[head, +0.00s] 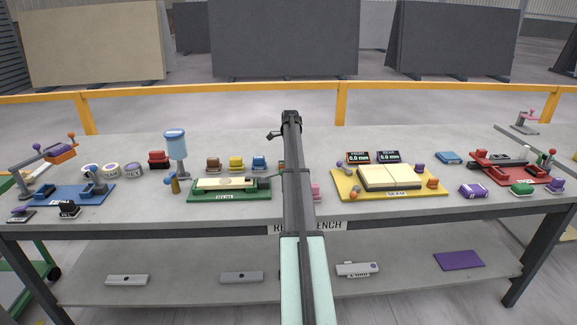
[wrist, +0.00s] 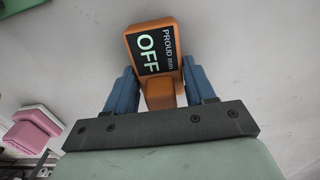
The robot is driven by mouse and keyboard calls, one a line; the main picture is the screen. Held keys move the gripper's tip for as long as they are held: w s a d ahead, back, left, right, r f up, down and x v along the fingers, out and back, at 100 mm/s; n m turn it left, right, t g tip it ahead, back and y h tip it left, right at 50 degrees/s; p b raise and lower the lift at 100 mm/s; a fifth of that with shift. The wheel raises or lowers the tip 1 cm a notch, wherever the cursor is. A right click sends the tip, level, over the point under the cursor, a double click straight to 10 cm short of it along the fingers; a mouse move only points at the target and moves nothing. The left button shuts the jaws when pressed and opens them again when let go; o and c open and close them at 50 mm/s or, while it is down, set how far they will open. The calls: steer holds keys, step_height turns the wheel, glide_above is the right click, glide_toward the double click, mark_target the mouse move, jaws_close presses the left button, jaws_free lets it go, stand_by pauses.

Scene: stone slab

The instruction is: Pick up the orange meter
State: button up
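The orange meter (wrist: 152,50) shows in the wrist view, with a dark screen reading "PROUD mm" and "OFF". A narrower orange block (wrist: 160,94), seemingly its grip, extends from it towards my palm. My gripper (wrist: 160,70) has its two blue fingers on either side of this block. The fingers look open, with a slim gap on each side. In the head view my arm hides the gripper and most or all of the meter.
The grey bench (head: 320,140) holds a green fixture (head: 262,190) left of my arm and a yellow fixture (head: 345,190) right of it. A pink block (head: 316,191) stands close to my arm. Brown, yellow and blue blocks stand behind the green fixture.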

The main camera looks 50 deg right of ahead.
steer(key=c, duration=0.7)
steer(key=shift+r, duration=0.1)
